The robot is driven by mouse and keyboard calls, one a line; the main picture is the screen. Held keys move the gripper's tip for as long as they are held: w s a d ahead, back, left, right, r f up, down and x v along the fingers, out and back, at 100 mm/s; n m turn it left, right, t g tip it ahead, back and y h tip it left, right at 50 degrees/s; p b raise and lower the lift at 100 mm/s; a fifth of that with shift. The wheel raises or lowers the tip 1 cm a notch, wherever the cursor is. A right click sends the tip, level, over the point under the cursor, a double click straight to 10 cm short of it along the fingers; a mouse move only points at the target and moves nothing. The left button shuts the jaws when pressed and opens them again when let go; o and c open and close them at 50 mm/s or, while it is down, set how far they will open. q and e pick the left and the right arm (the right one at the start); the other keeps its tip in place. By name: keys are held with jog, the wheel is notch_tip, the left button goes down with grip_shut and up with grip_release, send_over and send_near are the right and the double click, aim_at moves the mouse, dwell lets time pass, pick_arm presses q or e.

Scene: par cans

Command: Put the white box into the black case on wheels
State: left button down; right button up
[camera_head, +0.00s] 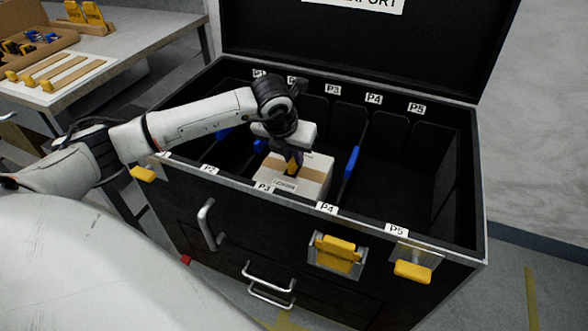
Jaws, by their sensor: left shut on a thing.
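The white box (314,172), with a tan tape band and a small label, is inside the open black case (460,240). It sits in the slot marked P3 at the front, between dividers with blue edges; whether its underside touches the slot floor is hidden. My left gripper (293,163) reaches over the case's left side and points down, shut on the box from above. The fingers partly cover the top of the box. My right gripper is not in view.
The lid stands open at the back. Slots P4 and P5 to the right look empty. Yellow latches (338,254) and metal handles are on the case front. A grey table (120,60) with yellow-handled items stands at upper left.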

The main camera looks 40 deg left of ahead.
aim_at(294, 168)
pick_arm(q)
jog(key=shift+f, duration=1.9)
jog(key=shift+f+b, duration=0.15)
jog(key=shift+b, duration=0.25)
jog(key=c, duration=1.7)
grip_release()
jog(key=shift+c, duration=0.2)
jog(key=p+v, duration=0.2)
jog(key=v, duration=1)
jog(key=shift+s, duration=0.1)
